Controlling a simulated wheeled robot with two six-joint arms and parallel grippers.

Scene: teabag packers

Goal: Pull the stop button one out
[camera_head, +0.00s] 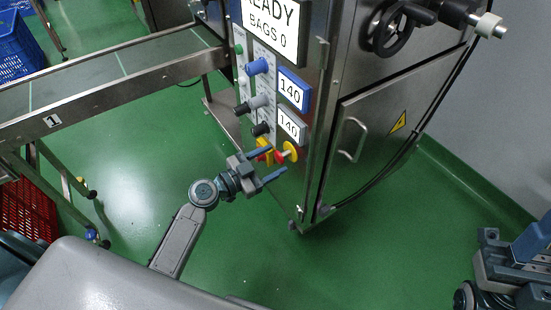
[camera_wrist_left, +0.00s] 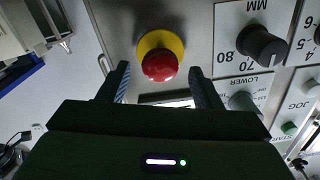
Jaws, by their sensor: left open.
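The stop button is a red mushroom head on a round yellow collar (camera_head: 291,151), low on the steel machine's control panel. In the left wrist view the red head (camera_wrist_left: 159,66) is whole and sits ahead of and between the two fingertips. My left gripper (camera_head: 277,161) is open in front of the panel; its fingers (camera_wrist_left: 160,79) stand on either side of the button, with a visible gap on each side. I cannot tell how deep the fingertips reach relative to the button. My right gripper (camera_head: 522,255) is at the lower right, far from the button.
Black knobs (camera_wrist_left: 262,45) sit beside the button. A conveyor (camera_head: 120,75) runs in from the left. A blue crate (camera_head: 15,45) and a red crate (camera_head: 25,205) stand left. Green floor is clear below the panel.

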